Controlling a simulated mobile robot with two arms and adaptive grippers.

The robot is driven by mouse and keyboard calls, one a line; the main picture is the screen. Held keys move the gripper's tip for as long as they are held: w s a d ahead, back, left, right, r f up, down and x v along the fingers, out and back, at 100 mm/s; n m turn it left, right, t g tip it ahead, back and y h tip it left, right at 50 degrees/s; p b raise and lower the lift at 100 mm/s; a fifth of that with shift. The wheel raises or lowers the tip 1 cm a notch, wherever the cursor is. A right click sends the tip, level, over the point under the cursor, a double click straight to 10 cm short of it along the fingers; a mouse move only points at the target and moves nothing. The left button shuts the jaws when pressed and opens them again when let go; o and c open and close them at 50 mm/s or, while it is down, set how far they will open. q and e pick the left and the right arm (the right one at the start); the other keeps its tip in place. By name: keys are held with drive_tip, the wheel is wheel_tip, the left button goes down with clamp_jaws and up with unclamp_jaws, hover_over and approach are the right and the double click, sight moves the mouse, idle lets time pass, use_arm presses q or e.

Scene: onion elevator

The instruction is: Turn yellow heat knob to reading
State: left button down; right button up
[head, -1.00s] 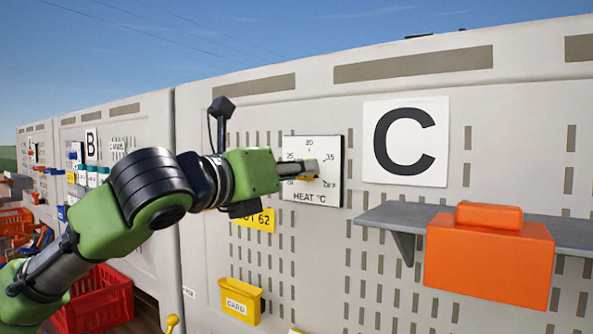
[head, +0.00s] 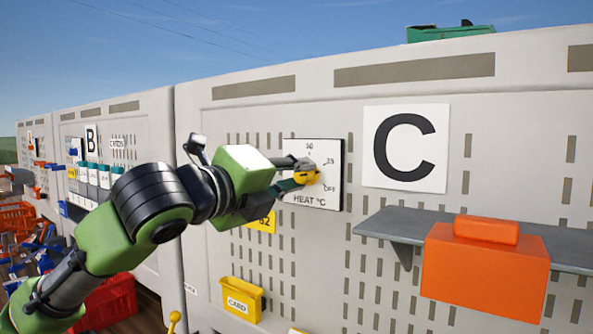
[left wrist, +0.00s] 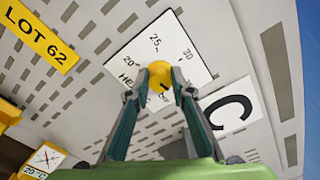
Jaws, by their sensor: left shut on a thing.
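The yellow heat knob (head: 308,176) sits on a white dial plate (head: 325,150) marked HEAT °C, with 30, 35 and OFF readable in the head view. My left gripper (head: 305,172) is shut on the knob, one finger on each side. In the left wrist view the knob (left wrist: 160,76) shows between the tips of my left gripper (left wrist: 160,92), with 20, 25 and 30 readable on the plate (left wrist: 185,50). A dark mark shows on the knob's face, but I cannot tell its exact reading. My right gripper is out of view.
A white gauge (left wrist: 43,160) marked 20 °C shows at lower left in the left wrist view. A grey shelf (head: 400,222) with an orange box (head: 485,270) juts out right of the dial. A yellow CARD bin (head: 241,299) hangs below.

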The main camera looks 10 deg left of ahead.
use_arm(q)
drive_tip(key=n, duration=0.4)
drive_tip(key=shift+n+p, duration=0.3)
drive_tip(key=n, duration=0.5)
drive_tip(key=shift+f+n, duration=0.15)
drive_tip(key=shift+n, duration=0.15)
drive_tip(key=n, duration=0.5)
drive_tip(key=shift+f, duration=0.1)
drive_tip(key=n, duration=0.5)
drive_tip(key=shift+d+n+p, duration=0.1)
drive_tip(key=shift+n+p, duration=0.2)
drive_tip(key=shift+n, duration=0.1)
drive_tip(key=n, duration=0.4)
drive_tip(key=shift+d+f+n, duration=0.1)
drive_tip(key=shift+n, duration=0.2)
drive_tip(key=n+p, duration=0.1)
drive_tip(key=n, duration=0.3)
drive_tip(key=shift+n, duration=0.3)
drive_tip(key=n+p, duration=0.1)
drive_tip(key=n, duration=0.3)
drive_tip(key=shift+d, duration=0.15)
drive_tip(key=shift+n+p, duration=1.2)
drive_tip(key=shift+n, duration=1.5)
